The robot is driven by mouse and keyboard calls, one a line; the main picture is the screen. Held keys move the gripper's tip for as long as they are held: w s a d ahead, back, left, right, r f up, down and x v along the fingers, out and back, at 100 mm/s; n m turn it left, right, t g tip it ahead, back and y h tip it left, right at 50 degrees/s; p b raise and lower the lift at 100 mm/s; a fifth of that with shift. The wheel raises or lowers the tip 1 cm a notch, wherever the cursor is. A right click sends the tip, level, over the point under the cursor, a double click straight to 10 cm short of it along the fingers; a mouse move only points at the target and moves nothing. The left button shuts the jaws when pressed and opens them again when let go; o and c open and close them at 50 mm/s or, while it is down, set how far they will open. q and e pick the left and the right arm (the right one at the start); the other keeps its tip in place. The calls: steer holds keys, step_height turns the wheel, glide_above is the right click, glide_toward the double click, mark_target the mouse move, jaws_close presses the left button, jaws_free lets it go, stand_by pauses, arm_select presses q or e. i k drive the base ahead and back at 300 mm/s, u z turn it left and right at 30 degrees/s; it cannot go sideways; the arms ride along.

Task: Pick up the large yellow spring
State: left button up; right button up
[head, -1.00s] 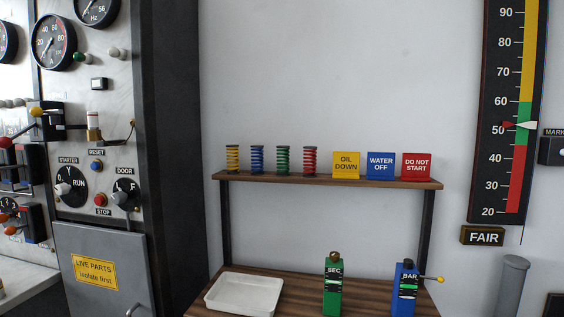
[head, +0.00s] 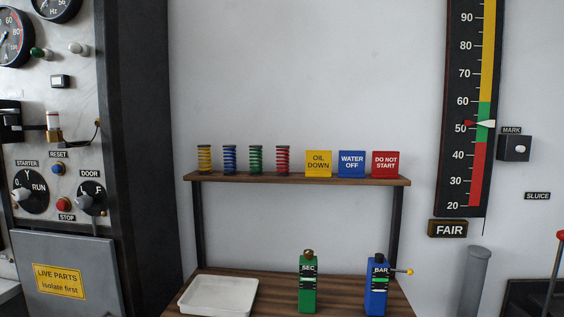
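A yellow spring (head: 205,160) stands upright at the left end of a wooden shelf (head: 300,179) in the head view. Blue (head: 229,160), green (head: 255,160) and red (head: 283,160) springs stand in a row to its right. The four look close to the same size, and I see no other yellow spring. Neither of my grippers shows in the view.
Yellow (head: 318,163), blue (head: 352,164) and red (head: 385,164) signs stand on the shelf's right half. Below, a wooden bench (head: 277,284) bears a white tray (head: 217,296), a green device (head: 307,284) and a blue device (head: 376,287). A dark cabinet side (head: 145,160) rises left.

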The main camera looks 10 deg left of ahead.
mark_target(204, 147)
steer(key=z, duration=0.25)
steer(key=i, duration=1.25)
steer(key=u, duration=0.35)
